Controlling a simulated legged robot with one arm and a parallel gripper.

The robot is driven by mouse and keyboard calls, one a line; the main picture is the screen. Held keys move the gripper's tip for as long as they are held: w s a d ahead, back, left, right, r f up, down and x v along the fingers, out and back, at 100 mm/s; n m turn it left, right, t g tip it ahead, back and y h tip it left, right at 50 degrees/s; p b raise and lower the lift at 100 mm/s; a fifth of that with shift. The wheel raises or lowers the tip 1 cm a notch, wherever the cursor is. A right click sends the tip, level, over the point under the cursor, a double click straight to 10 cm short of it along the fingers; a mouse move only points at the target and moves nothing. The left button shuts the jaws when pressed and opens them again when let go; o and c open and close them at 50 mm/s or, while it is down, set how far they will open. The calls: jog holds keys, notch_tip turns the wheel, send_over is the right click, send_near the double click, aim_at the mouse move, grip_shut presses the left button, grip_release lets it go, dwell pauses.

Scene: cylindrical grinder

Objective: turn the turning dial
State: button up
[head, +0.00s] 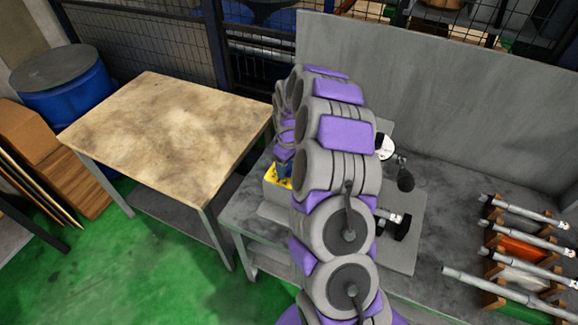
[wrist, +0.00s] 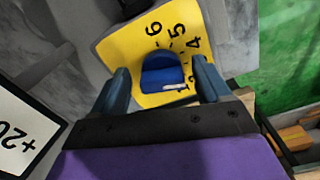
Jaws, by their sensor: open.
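The turning dial (wrist: 163,70) is a blue knob with a whitish mark at its lower edge, set on a yellow plate (wrist: 128,52) with black numbers 4, 5 and 6 readable in the wrist view. My gripper (wrist: 163,80) is open, with one blue-grey finger on each side of the dial and a visible gap to it. I cannot tell how far above the plate the fingertips are. In the head view my arm hides most of the machine; part of the yellow plate (head: 277,178) shows left of the arm, and the dial cannot be made out.
A wooden-topped table (head: 165,125) stands left of the grey machine bench (head: 450,205). Metal rods (head: 525,250) lie on racks at the right. A grey panel (head: 430,95) rises behind. A blue barrel (head: 65,90) stands at far left. Green floor is open in front.

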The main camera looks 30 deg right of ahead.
jog(key=shift+f, duration=0.25)
jog(key=c, duration=1)
jog(key=shift+o, duration=0.2)
jog(key=n+p, duration=0.1)
jog(key=n, duration=0.1)
jog(key=shift+r+n+p, duration=0.1)
jog(key=shift+n+p, duration=0.2)
jog(key=shift+n, duration=0.1)
jog(key=shift+w+d+n+p, duration=0.1)
jog(key=shift+n+p, duration=0.4)
jog(key=shift+n, duration=1)
